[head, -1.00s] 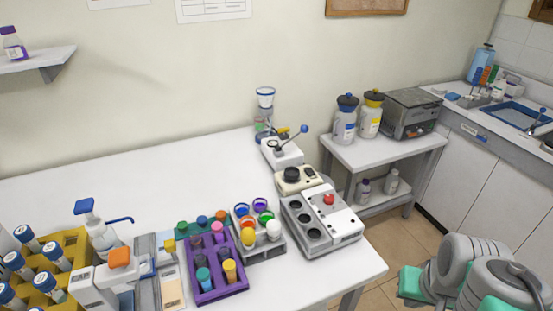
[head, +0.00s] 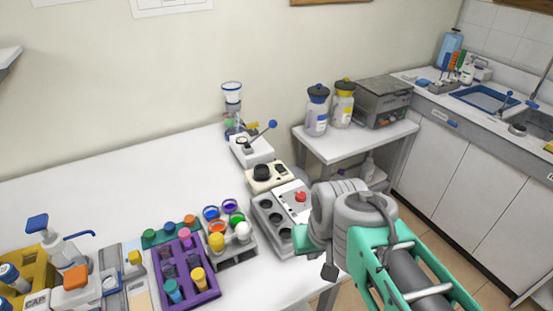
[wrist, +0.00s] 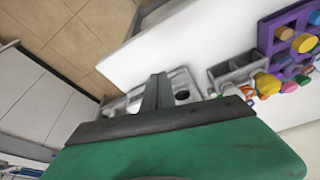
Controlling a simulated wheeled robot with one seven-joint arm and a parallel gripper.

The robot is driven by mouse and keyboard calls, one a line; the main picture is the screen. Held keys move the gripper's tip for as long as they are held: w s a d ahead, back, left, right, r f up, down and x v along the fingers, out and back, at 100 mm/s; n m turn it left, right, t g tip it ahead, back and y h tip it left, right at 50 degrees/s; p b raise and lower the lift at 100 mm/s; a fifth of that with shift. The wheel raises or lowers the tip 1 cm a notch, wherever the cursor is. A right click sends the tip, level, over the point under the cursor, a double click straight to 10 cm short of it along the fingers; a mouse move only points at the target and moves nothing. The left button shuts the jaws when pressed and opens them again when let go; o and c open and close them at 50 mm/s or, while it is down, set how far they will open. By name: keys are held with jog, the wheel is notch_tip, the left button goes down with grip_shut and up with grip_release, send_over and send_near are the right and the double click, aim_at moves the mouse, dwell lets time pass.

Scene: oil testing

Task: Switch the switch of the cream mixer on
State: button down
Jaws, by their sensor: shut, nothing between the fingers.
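The cream mixer (head: 268,177) stands on the white table in the head view, between a white device at the back and a grey-white block in front. It has a round black knob on top. Its small dark switch (head: 281,168) is at the right of the knob; its position is too small to tell. My gripper (wrist: 158,90) is shut and empty in the wrist view, above the table edge with the grey-white block behind its fingers. In the head view my arm is to the right and front of the mixer, apart from it.
The grey-white block (head: 268,215) with round wells and a red button is partly hidden by my arm. A white device with a blue-tipped lever (head: 272,125) stands behind the mixer. A purple rack (head: 208,293) is at the front. The table's left middle is clear.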

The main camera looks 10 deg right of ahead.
jog(key=w+r+p, duration=0.2)
jog(key=w+r, duration=0.4)
jog(key=w, duration=0.2)
notch_tip(320, 180, up, 4)
jog(key=n+y+p, duration=0.1)
jog(key=n+p, duration=0.2)
jog(key=p, duration=0.2)
send_over(279, 164)
jog(key=s+d, duration=0.2)
jog(key=s, duration=0.3)
jog(key=shift+a+f, duration=0.2)
jog(key=shift+a, duration=0.05)
jog(key=p+x, duration=0.4)
jog(key=x, duration=0.9)
jog(key=shift+f+p, duration=0.25)
jog(key=shift+p, duration=0.15)
jog(key=shift+a+f, duration=0.1)
jog(key=shift+f, duration=0.15)
